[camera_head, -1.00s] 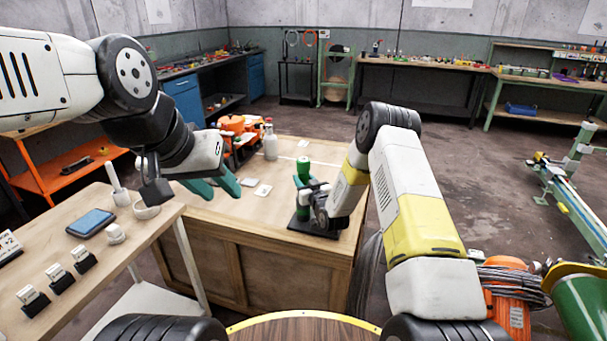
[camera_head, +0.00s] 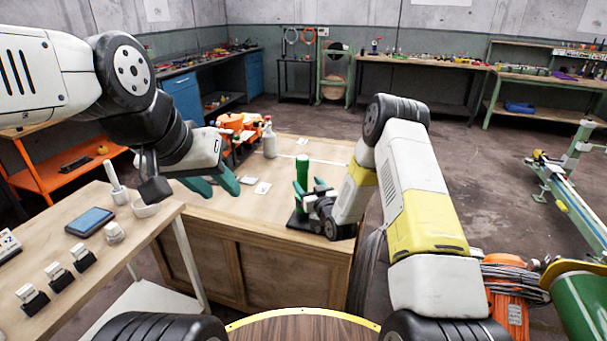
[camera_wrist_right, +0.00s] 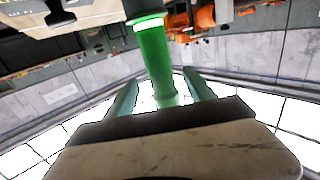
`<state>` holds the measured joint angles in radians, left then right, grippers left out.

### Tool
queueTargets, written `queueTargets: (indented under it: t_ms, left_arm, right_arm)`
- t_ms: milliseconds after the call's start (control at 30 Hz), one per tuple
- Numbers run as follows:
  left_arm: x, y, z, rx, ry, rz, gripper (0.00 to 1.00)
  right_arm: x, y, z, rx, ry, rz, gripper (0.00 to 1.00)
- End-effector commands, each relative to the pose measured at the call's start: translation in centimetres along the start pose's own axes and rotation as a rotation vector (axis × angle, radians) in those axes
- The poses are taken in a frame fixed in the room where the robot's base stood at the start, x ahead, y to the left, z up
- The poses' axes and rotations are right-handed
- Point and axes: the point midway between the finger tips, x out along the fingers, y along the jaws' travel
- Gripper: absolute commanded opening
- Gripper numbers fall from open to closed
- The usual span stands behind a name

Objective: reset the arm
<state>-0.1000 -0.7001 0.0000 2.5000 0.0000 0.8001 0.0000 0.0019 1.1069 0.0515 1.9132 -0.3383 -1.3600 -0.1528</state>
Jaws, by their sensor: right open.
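A green post (camera_head: 302,172) stands upright on a black base (camera_head: 297,223) on the wooden bench. My right gripper (camera_head: 312,192) is low beside the post, on its right. In the right wrist view the post (camera_wrist_right: 156,60) with a bright ring band shows between the two green fingers of my right gripper (camera_wrist_right: 162,95). The fingers are apart, with gaps on both sides of the post. My left gripper (camera_head: 212,187) hangs over the left part of the bench with its green fingers apart and nothing between them.
The wooden bench (camera_head: 275,200) holds a white bottle (camera_head: 269,140), orange items (camera_head: 238,125) and pale cards (camera_head: 262,188).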

Motion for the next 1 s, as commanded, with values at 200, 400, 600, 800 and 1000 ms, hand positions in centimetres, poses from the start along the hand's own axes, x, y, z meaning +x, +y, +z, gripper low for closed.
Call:
queueTargets:
  t_ms: [200,400,600,800,1000]
  left_arm:
    - [0.0,0.0,0.0,0.000,0.000,0.000,0.36]
    - [0.0,0.0,0.0,0.000,0.000,0.000,0.36]
    - [0.0,0.0,0.0,0.000,0.000,0.000,0.36]
    - [0.0,0.0,0.0,0.000,0.000,0.000,0.36]
    - [0.0,0.0,0.0,0.000,0.000,0.000,0.36]
  right_arm:
    - [-2.5,0.1,-0.2,-0.002,0.000,0.000,0.62]
    - [-2.3,1.3,-4.2,-0.024,-0.066,0.010,0.62]
    - [-3.8,3.3,-11.5,-0.044,-0.225,0.045,0.62]
    - [-8.7,4.5,-18.0,-0.027,-0.387,0.094,0.62]
    - [-16.2,4.4,-23.1,0.024,-0.541,0.141,0.62]
